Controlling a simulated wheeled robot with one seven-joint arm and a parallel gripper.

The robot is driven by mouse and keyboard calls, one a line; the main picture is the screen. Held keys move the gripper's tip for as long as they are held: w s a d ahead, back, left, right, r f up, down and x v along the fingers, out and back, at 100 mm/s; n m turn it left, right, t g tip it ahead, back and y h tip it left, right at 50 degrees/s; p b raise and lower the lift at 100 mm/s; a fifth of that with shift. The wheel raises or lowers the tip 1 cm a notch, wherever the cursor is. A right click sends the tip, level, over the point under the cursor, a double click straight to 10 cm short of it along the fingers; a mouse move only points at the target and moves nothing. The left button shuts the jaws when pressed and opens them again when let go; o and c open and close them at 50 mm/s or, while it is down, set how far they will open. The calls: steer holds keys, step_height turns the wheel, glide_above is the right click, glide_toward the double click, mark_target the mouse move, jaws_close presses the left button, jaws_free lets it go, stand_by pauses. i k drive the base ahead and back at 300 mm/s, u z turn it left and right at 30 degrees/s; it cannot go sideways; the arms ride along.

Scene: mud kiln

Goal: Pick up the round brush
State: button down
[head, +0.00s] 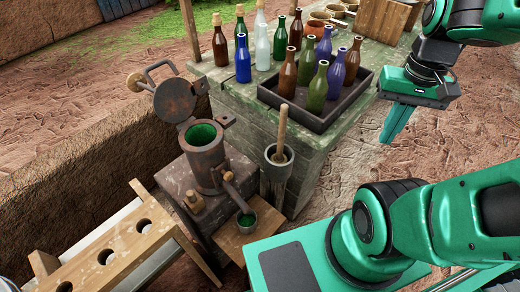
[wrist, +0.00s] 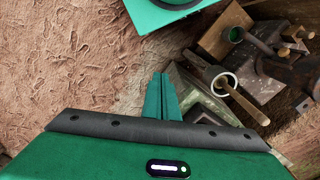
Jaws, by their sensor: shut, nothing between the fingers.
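No brush bristles show. A wooden handle (head: 282,122) stands upright, slightly tilted, in a grey cylindrical holder (head: 275,180) beside the stone bench; it may be the round brush, with its lower end hidden. In the wrist view the handle (wrist: 246,104) points down and right out of the holder's pale-rimmed mouth. My gripper (head: 388,141) is shut and empty at the upper right of the head view, right of the bench and well apart from the handle. Its fingers (wrist: 160,76) are together in the wrist view, left of the holder.
A dark tray (head: 318,122) of bottles stands on the stone bench (head: 240,98), with more bottles behind. A wooden rack with holes (head: 115,250) is lower left. Bare ground lies right of the bench.

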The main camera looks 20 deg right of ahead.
mark_target(278, 158)
steer(key=u, duration=1.2)
steer(key=k, duration=1.05)
steer(key=z, duration=0.25)
